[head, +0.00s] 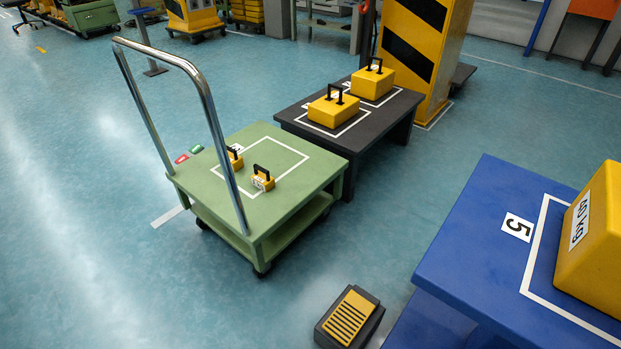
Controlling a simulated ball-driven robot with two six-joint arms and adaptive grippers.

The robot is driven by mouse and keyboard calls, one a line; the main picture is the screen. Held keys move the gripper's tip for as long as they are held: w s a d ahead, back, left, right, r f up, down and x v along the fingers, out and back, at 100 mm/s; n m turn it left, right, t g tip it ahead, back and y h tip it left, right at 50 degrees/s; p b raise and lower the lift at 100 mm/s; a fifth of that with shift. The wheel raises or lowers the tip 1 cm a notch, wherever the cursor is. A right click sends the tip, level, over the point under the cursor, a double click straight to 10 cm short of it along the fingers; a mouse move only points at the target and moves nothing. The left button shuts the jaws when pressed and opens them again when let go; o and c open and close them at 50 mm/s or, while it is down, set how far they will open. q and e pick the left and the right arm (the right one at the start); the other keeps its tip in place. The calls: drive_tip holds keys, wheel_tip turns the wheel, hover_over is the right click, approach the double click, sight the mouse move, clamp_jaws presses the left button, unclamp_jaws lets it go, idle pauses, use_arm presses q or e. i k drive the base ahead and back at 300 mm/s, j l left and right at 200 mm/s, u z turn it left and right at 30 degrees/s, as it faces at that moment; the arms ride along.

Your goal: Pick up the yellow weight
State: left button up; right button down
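Several yellow weights are in the head view. A large yellow block (598,240) with a white label that seems to read 40 kg sits on the blue table at the right, cut off by the picture edge. Two medium yellow weights with black handles, a nearer one (333,111) and a farther one (372,82), stand on the dark table (347,144). Two small yellow weights with black handles, a front one (262,182) and a rear one (235,161), stand on the green cart (222,208). Neither of my grippers is in view.
The cart has a tall metal push handle (206,95). A black-and-yellow pedal (349,316) lies on the floor beside the blue table (475,240). A striped yellow post (417,55) stands behind the dark table. Open floor (90,200) lies left of the cart.

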sight(261, 180)
drive_tip(key=i+j+z, duration=0.4)
drive_tip(key=j+z, duration=0.2)
drive_tip(key=i+j+z, duration=0.15)
drive_tip(key=j+z, duration=0.15)
drive_tip(key=j, duration=0.1)
